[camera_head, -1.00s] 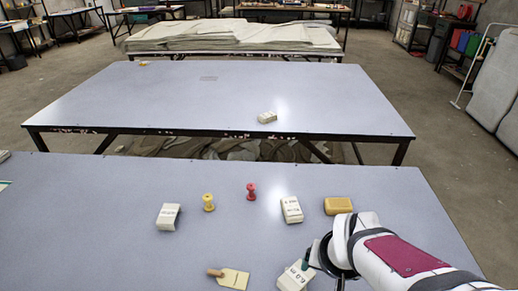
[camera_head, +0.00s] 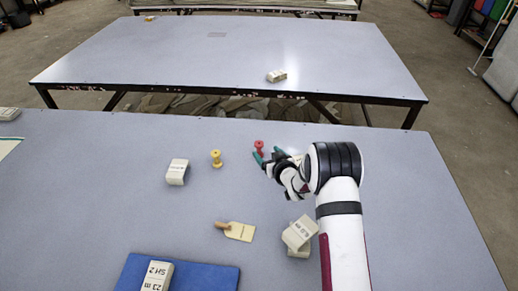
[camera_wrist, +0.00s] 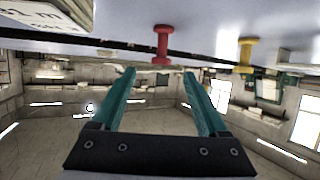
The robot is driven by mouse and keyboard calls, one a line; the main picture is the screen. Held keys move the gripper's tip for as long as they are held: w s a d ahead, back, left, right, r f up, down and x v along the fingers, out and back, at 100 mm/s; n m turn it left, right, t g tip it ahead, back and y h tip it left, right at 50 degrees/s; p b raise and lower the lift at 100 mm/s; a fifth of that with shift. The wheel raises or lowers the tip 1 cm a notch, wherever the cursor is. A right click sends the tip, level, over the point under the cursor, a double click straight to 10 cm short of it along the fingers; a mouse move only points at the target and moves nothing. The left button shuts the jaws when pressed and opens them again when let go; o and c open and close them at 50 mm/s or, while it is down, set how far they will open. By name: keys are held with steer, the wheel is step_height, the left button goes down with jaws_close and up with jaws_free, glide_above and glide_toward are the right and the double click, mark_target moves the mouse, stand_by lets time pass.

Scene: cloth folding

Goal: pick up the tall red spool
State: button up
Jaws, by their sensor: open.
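The red spool (camera_head: 259,146) stands upright on the near table, towards its far edge. My gripper (camera_head: 267,155) is open and empty right beside it, on the near side, with its teal fingertips pointing at it. In the wrist view, which looks upside down, the red spool (camera_wrist: 162,43) shows beyond the fingertips of my gripper (camera_wrist: 160,78), roughly centred between them. A gap seems to remain between the fingers and the spool; contact cannot be told for sure. The lower part of the spool is partly covered by the fingers in the head view.
A yellow spool (camera_head: 216,158) stands left of the red one, with a white block (camera_head: 177,172) further left. A blue mat (camera_head: 213,278) bears another block. The left of the table is mostly clear.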

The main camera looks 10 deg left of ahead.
mark_target(260, 145)
steer(key=x, duration=0.6)
steer(key=shift+s+a+r, duration=0.1)
steer(key=shift+r, duration=0.05)
jaws_close()
